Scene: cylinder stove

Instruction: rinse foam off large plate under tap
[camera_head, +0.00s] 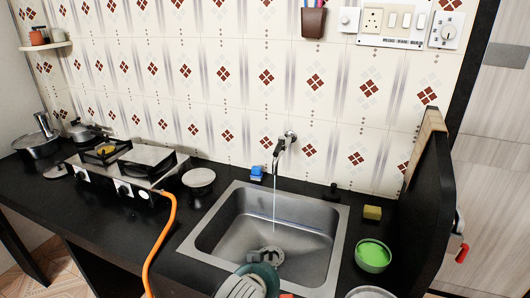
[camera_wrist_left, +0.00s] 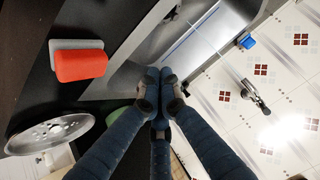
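A pale round edge, probably the same disc, shows at the bottom of the head view (camera_head: 371,292). I cannot tell if the spots are foam. The tap (camera_head: 287,141) runs a thin stream into the steel sink (camera_head: 330,255); the tap also shows in the left wrist view (camera_wrist_left: 256,96). My left gripper (camera_wrist_left: 162,88) has its blue fingers drawn together with nothing seen between them, near the sink edge. My right gripper is not in view.
A green bowl (camera_head: 373,255) and yellow sponge (camera_head: 372,212) stand right of the sink. A red block (camera_wrist_left: 80,65) lies by the front edge. A blue item (camera_head: 257,172) stands behind. The stove (camera_head: 125,170), orange hose (camera_head: 158,240) and upright dark board (camera_head: 430,210) flank the area.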

